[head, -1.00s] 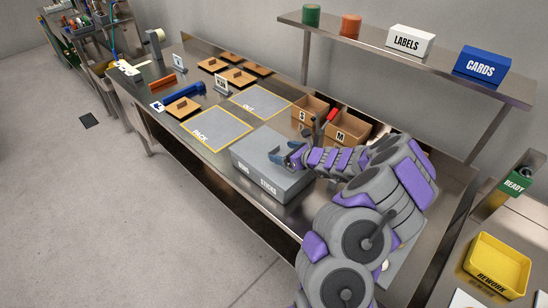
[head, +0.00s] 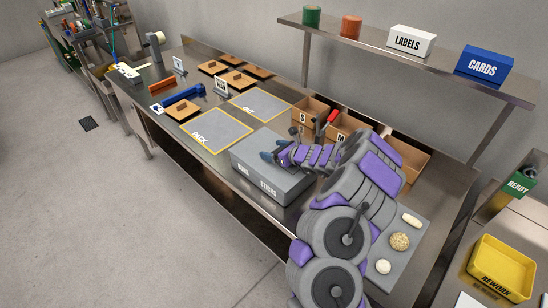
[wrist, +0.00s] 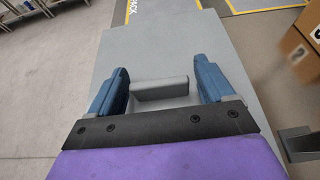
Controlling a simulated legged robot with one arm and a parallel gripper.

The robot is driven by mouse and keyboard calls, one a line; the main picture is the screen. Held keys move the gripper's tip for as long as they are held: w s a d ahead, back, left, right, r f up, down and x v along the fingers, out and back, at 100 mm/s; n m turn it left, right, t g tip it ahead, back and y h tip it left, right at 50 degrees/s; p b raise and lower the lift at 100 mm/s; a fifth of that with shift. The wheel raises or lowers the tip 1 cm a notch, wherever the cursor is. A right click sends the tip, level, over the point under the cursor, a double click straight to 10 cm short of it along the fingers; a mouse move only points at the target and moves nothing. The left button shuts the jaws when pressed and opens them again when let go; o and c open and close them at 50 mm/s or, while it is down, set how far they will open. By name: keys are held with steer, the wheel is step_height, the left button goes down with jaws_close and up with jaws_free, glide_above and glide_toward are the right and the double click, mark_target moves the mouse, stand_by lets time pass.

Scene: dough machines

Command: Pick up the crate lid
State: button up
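The grey crate (head: 262,182) stands on the steel bench, with lettering on its front that includes "STICKS". Its flat grey lid (head: 256,142) forms the top and also shows in the wrist view (wrist: 160,50). A raised grey bar handle (wrist: 160,87) on the lid lies between my blue fingers in the wrist view, with a gap on each side. My gripper (wrist: 162,68) is open and over the lid. In the head view my gripper (head: 276,155) hides part of the lid.
Mats marked PACK (head: 215,130) and OUT (head: 262,104) lie left of and behind the crate. Cardboard boxes (head: 308,112) stand behind it, near my arm. A grey board (head: 392,252) at right bears dough-like pieces.

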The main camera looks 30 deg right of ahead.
steer(key=c, duration=0.9)
steer(key=shift+r, duration=0.15)
